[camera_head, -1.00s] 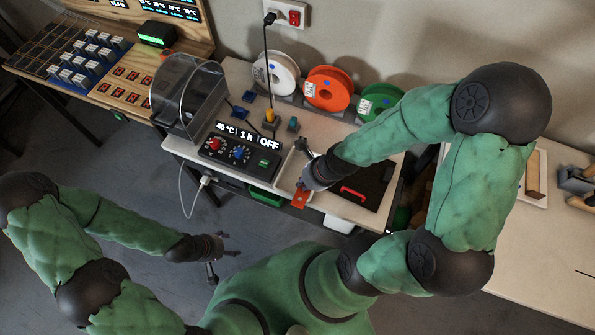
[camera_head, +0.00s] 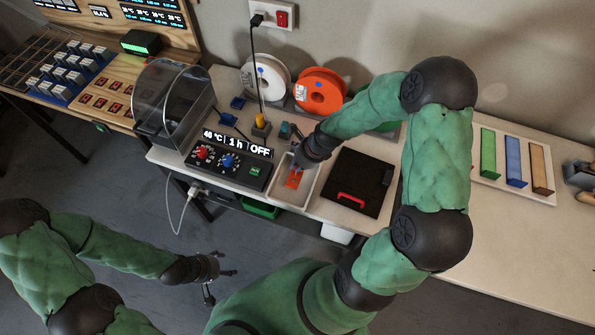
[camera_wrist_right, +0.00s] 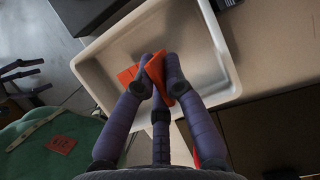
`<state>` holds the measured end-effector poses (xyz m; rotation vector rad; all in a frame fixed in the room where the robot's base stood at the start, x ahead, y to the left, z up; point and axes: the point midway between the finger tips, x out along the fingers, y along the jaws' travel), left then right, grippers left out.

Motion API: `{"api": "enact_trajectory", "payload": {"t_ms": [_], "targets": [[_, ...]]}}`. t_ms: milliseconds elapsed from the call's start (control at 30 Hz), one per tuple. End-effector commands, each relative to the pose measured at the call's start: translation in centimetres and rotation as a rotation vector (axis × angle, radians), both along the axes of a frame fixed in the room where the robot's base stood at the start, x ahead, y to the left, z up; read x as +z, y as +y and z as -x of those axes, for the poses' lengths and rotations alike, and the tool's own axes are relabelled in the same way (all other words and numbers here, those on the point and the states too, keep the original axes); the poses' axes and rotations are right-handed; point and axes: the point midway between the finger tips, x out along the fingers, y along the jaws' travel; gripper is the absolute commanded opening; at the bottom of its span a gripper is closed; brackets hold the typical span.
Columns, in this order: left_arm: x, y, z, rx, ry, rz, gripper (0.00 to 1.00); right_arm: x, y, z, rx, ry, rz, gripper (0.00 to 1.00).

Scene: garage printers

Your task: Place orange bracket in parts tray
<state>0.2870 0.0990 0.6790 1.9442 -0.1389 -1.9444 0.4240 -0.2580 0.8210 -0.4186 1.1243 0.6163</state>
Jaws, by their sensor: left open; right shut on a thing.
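The orange bracket (camera_wrist_right: 154,69) is held between the fingers of my right gripper (camera_wrist_right: 160,70), which is shut on it. In the head view the bracket (camera_head: 293,181) shows just below my right gripper (camera_head: 295,168), over the white parts tray (camera_head: 310,190). In the right wrist view the tray (camera_wrist_right: 225,62) lies behind the bracket and fingers. I cannot tell whether the bracket touches the tray floor. My left gripper (camera_head: 222,278) is open and empty, low over the floor, away from the table.
A dark dryer control box (camera_head: 228,162) stands left of the tray. A black plate with a red handle (camera_head: 351,200) lies to its right. Spools (camera_head: 320,92) stand behind. A white tray of coloured bars (camera_head: 515,165) lies further right. Bare bench lies at the right front.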

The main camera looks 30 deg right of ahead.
Motion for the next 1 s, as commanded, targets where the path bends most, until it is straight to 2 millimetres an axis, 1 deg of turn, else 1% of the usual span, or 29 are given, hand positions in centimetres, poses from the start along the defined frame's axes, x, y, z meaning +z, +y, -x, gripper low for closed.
{"api": "enact_trajectory", "payload": {"t_ms": [33, 200, 500, 633, 667, 700, 733, 1000], "targets": [[-0.9, 0.0, 0.0, 0.0, 0.0, 0.0, 0.66, -1.1, 0.1, 0.1, 0.0, 0.002, -0.001, 0.0], [-2.4, 0.0, 0.0, 0.0, 0.001, 0.0, 0.66, -3.0, 0.0, 0.1, -0.001, 0.002, -0.001, 0.0], [-2.3, 0.0, 0.0, 0.0, 0.0, 0.0, 0.66, -3.0, 0.0, 0.1, -0.001, 0.001, 0.0, 0.0], [-2.4, 0.0, 0.0, 0.0, 0.0, 0.0, 0.66, -3.3, 0.1, 0.2, -0.001, 0.002, 0.0, 0.0], [-2.4, 0.0, 0.0, 0.0, 0.0, 0.0, 0.66, -3.3, 0.1, 0.2, 0.0, 0.002, 0.001, 0.14], [-2.4, 0.0, 0.0, 0.0, 0.0, 0.0, 0.66, -3.3, 0.1, 0.2, 0.0, 0.002, 0.001, 0.26], [-2.4, 0.0, 0.0, 0.0, 0.0, 0.0, 0.66, -3.3, 0.1, 0.2, 0.0, 0.002, 0.001, 0.34], [-2.4, 0.0, 0.0, 0.0, 0.0, 0.0, 0.66, -3.3, 0.1, 0.2, -0.001, 0.002, 0.0, 0.35]]}}
